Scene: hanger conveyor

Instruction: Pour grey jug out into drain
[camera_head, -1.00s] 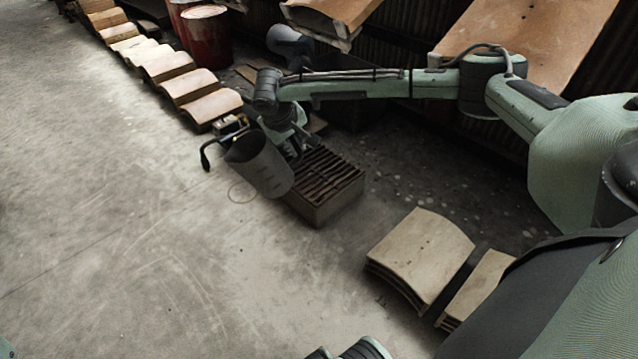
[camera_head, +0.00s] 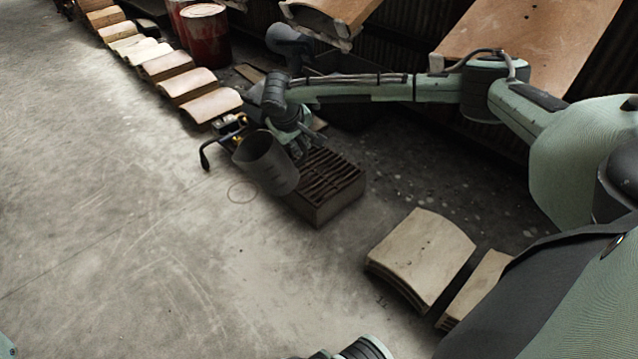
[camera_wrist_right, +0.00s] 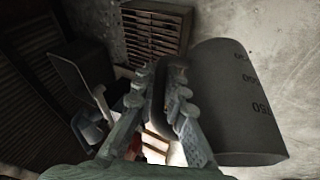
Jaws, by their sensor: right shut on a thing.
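The grey jug (camera_head: 266,162) is held tilted in the head view, beside the drain's left edge and partly in front of it. Its dark opening faces up and left. In the right wrist view the jug (camera_wrist_right: 235,100) lies at the right, with printed marks on its side. My right gripper (camera_head: 298,138) is shut on the jug's handle; the wrist view shows its fingers (camera_wrist_right: 168,100) around the dark handle. The drain (camera_head: 335,190) is a dark slatted box on the floor; it also shows in the wrist view (camera_wrist_right: 155,28). No liquid shows. My left gripper is out of view.
A curved black bar (camera_head: 206,155) stands beyond the jug. Stacked curved tan sheets (camera_head: 420,255) lie right of the drain. A row of curved tiles (camera_head: 188,87) and a red drum (camera_head: 205,35) are at the back. The left floor is clear.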

